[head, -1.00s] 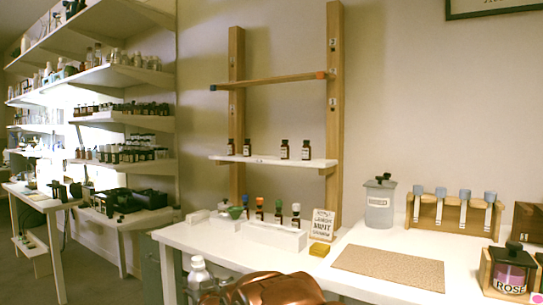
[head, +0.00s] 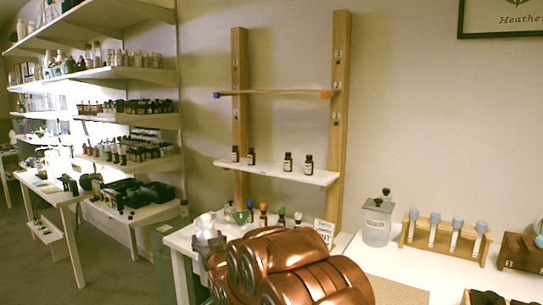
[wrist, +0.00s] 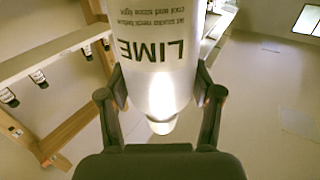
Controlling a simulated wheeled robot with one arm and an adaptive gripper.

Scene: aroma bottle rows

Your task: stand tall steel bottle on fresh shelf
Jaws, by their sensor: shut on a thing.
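My gripper (wrist: 160,110) is shut on a pale steel bottle (wrist: 152,55) with a LIME label, its text upside down in the wrist view. The fingers press both sides of it near its narrower end. A wooden rack behind carries a white lower shelf (head: 262,173) with several small dark bottles and a thin upper board (head: 275,93) with blue and orange ends, bare on top. I cannot read which is the fresh shelf.
The white table (head: 355,255) holds a row of colour-capped bottles (head: 264,215), a MINT sign (head: 325,235), a grey canister (head: 377,220) and a tube stand (head: 445,240). Crowded wall shelves (head: 130,75) stand at left. Space above the rack's lower shelf bottles is clear.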

